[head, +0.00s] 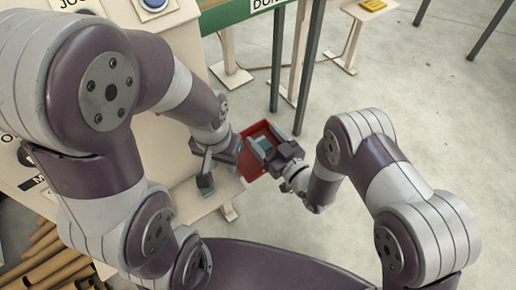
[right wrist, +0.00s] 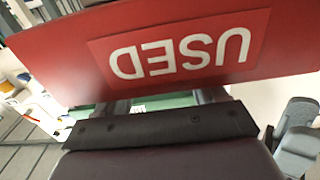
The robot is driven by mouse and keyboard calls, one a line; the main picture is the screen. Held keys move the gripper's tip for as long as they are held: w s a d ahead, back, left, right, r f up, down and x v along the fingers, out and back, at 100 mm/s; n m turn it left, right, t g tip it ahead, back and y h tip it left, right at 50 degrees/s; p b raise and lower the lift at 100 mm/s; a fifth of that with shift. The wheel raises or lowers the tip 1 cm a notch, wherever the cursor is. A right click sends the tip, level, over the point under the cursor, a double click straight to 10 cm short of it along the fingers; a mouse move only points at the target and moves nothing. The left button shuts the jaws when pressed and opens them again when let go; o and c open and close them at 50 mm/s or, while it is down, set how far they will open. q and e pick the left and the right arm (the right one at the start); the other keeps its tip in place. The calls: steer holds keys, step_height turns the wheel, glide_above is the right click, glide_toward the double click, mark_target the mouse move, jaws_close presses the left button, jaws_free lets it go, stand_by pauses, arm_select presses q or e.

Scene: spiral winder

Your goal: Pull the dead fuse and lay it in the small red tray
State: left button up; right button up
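The small red tray (head: 253,173) is at the near end of the pale table. Its red wall with the upside-down label USED fills the top of the right wrist view (right wrist: 90,75). My right gripper (head: 268,147) is over the tray in the head view. Its fingers stand apart, and the red wall hides their tips in the right wrist view. A small teal patch shows between them; I cannot tell whether it is a finger pad or a held thing. My left gripper (head: 214,172) is just left of the tray, fingers apart. I cannot make out the dead fuse.
The pale table (head: 195,205) lies under my left gripper. Behind are a green-edged bench (head: 228,14) with dark posts (head: 278,60) and a small stand with a yellow block (head: 372,5). Brown tubes (head: 45,262) lie at lower left. The floor on the right is clear.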

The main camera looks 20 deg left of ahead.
steer(key=shift+s+d, duration=0.1)
steer(key=p+v, duration=0.3)
steer(key=v, duration=0.9)
steer(key=shift+s+d+p, duration=0.15)
steer(key=shift+s+p, duration=0.05)
steer(key=shift+p, duration=0.15)
